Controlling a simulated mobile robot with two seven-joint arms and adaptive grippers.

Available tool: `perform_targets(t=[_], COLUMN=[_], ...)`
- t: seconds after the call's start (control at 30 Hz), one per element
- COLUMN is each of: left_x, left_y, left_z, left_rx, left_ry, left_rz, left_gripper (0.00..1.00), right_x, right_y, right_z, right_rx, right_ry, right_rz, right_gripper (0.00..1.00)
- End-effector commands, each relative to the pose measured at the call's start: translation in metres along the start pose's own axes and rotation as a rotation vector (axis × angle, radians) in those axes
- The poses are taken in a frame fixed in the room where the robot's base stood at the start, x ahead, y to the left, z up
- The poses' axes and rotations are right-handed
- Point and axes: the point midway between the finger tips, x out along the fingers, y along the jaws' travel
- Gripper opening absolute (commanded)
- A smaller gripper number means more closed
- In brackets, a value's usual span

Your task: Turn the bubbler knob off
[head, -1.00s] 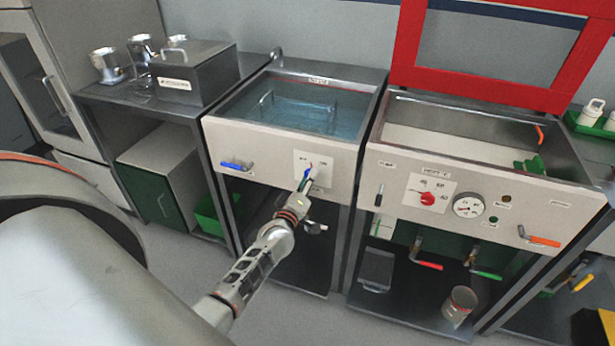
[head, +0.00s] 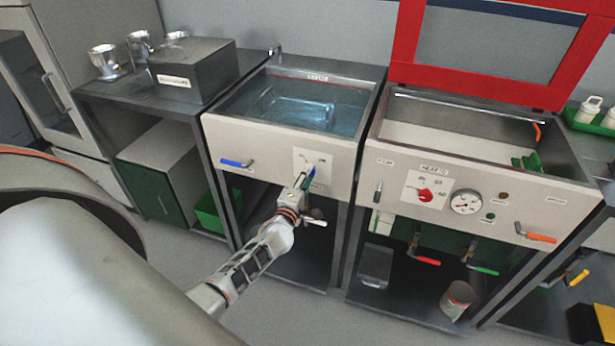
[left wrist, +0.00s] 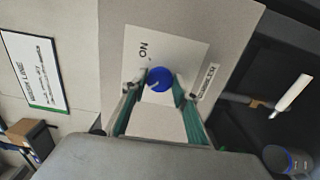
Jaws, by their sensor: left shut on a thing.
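The bubbler knob is a round blue knob (left wrist: 159,78) on a white plate (left wrist: 163,50) marked "ON". A pale mark shows on the knob's face. In the head view the plate (head: 322,160) is on the front panel of the water-filled tank (head: 228,130), and the knob is mostly hidden by the gripper. My left gripper (head: 305,180) is at the knob. In the left wrist view its green-padded fingers (left wrist: 158,88) are on either side of the knob, shut on it. My right gripper is not in view.
A blue-handled valve (head: 237,163) is left of the plate on the same panel. The neighbouring tank has a red knob (head: 424,195), a gauge (head: 466,202) and an orange handle (head: 540,237). A grey box (head: 195,65) stands on the left bench.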

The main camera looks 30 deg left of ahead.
Motion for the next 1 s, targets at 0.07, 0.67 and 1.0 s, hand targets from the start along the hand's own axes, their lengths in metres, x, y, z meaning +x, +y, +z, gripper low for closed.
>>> perform_targets(t=[0.07,0.67,1.0], left_x=[0.0,0.0,-0.016], left_y=[0.0,0.001,-0.001], left_z=[-0.001,0.0,0.0], left_rx=[-0.007,-0.008,-0.009], left_ry=[0.001,0.001,0.0], left_rz=[0.0,0.001,0.0], left_gripper=[0.07,0.45,0.45], right_x=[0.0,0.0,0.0], right_y=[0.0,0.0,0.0], right_z=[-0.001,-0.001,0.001], right_rx=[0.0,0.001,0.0], right_ry=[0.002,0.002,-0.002], right_rz=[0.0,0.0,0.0], right_gripper=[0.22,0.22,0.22])
